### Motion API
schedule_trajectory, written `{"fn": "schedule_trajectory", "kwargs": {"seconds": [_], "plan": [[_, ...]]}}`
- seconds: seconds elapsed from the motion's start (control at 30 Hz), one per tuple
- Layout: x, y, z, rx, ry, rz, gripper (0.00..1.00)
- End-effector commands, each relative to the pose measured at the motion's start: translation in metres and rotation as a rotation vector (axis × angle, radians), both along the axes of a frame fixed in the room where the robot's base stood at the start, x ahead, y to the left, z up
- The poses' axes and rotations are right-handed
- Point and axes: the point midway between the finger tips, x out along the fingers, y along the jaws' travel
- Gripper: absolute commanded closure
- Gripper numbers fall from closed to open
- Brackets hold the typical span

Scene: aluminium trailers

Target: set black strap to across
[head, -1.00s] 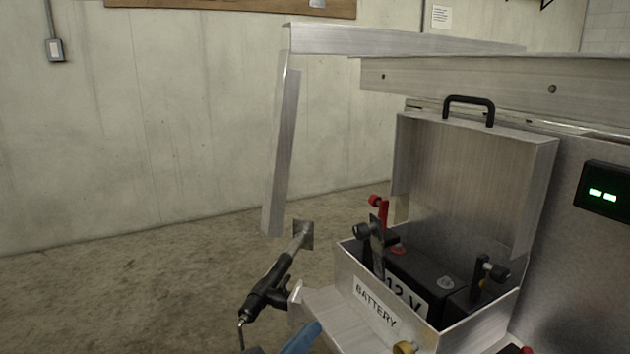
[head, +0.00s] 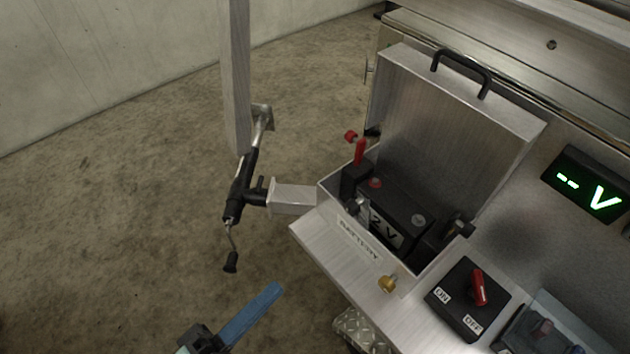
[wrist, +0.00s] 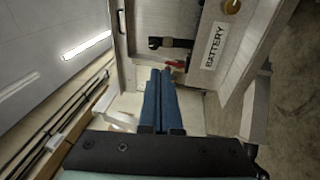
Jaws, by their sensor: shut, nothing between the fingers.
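The open battery box (head: 342,218) holds a black 12 V battery (head: 398,208). A dark upright piece with a grey knob (head: 355,207) stands at the battery's left side, and a black piece with a knob (head: 458,229) stands at its right. I cannot tell which of these is the black strap. A red lever (head: 360,151) with a red knob rises at the back left. My gripper (head: 276,289) has blue fingers, shut and empty, left of and in front of the box. In the wrist view the fingers (wrist: 160,72) point towards the box, apart from a black piece (wrist: 171,43).
The box lid (head: 440,125) with a black handle stands open behind the battery. A jack with a crank (head: 240,190) stands left of the box. A red ON/OFF switch (head: 479,288), a voltmeter (head: 590,187) and a brass knob (head: 387,283) are at the right and front. The floor at left is clear.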

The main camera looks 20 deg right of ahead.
Motion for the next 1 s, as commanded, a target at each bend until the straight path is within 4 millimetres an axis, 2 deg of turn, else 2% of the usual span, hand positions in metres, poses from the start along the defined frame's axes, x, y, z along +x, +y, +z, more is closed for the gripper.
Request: {"fn": "schedule_trajectory", "kwargs": {"seconds": [0.03, 0.17, 0.57, 0.77, 1.0], "plan": [[-0.004, 0.001, 0.007, -0.019, 0.001, -0.002, 1.00], [-0.009, 0.002, 0.008, -0.038, 0.001, -0.009, 1.00], [-0.007, -0.001, 0.008, -0.038, -0.001, -0.011, 1.00], [0.005, -0.027, 0.014, -0.037, 0.000, -0.014, 1.00], [0.028, -0.073, 0.024, -0.037, -0.002, -0.013, 1.00]]}}
